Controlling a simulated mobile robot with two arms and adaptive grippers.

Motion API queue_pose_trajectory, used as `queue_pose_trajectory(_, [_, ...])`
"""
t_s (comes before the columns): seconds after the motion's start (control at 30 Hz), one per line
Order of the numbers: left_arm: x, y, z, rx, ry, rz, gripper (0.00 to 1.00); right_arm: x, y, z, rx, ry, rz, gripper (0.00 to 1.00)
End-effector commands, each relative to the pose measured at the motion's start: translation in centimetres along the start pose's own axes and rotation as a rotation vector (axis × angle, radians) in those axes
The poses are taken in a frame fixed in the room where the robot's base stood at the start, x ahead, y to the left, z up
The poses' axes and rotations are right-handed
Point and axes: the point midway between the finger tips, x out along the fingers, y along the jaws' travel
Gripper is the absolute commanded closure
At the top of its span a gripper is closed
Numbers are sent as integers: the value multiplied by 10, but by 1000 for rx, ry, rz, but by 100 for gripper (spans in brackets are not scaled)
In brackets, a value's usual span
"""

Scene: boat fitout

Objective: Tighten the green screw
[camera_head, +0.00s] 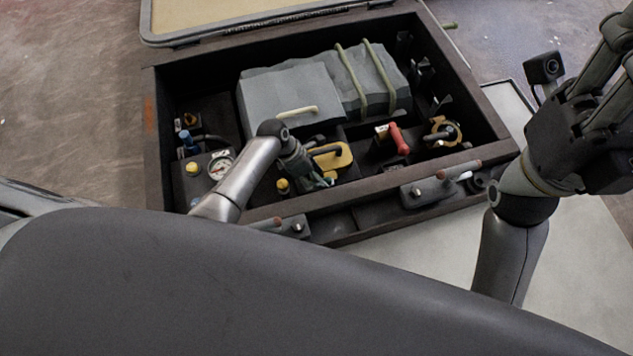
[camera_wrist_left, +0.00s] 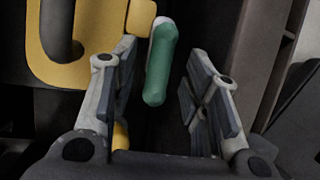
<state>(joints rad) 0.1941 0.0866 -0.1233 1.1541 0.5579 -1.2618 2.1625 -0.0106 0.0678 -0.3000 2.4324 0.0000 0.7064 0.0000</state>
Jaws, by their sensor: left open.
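The green screw (camera_wrist_left: 160,62) shows in the left wrist view as a rounded green bar with a pale grey end. My left gripper (camera_wrist_left: 161,100) is open, with one finger on each side of the green bar's lower end. I see gaps between the bar and both fingers, so it does not look gripped. In the head view my left gripper (camera_head: 312,178) reaches down into the dark box beside the yellow part (camera_head: 331,156), and the green screw is mostly hidden there. My right gripper (camera_head: 612,85) is raised outside the box at the right edge; its fingers are partly cut off.
The open box (camera_head: 330,222) has raised walls around the grippers' work area. Inside are a grey strapped block (camera_head: 285,92), a red handle (camera_head: 399,139), a round gauge (camera_head: 220,168) and yellow knobs (camera_head: 193,168).

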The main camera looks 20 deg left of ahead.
Motion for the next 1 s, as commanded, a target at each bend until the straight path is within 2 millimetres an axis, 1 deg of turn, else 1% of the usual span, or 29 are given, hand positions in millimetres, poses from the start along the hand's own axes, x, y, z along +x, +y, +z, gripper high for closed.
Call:
queue_pose_trajectory(0.03, [7,1,-1,0,0,0,58,-1,0,-1,-1,13,-4,59])
queue_pose_trajectory(0.2, [14,0,0,0,0,0,58,4,-1,-2,-4,30,-12,59])
queue_pose_trajectory(0.53, [15,0,0,0,0,0,58,6,-1,-2,-4,34,-14,59])
queue_pose_trajectory(0.57, [15,0,0,0,0,0,59,6,-1,-2,-4,34,-14,59])
queue_pose_trajectory(0.87, [15,0,0,0,1,0,97,6,-2,-2,-4,34,-14,59])
queue_pose_trajectory(0.9, [15,0,0,0,1,1,100,6,-2,-3,-4,34,-14,59])
queue_pose_trajectory(1.0, [15,0,0,1,1,0,100,6,-2,-3,-4,35,-14,59])
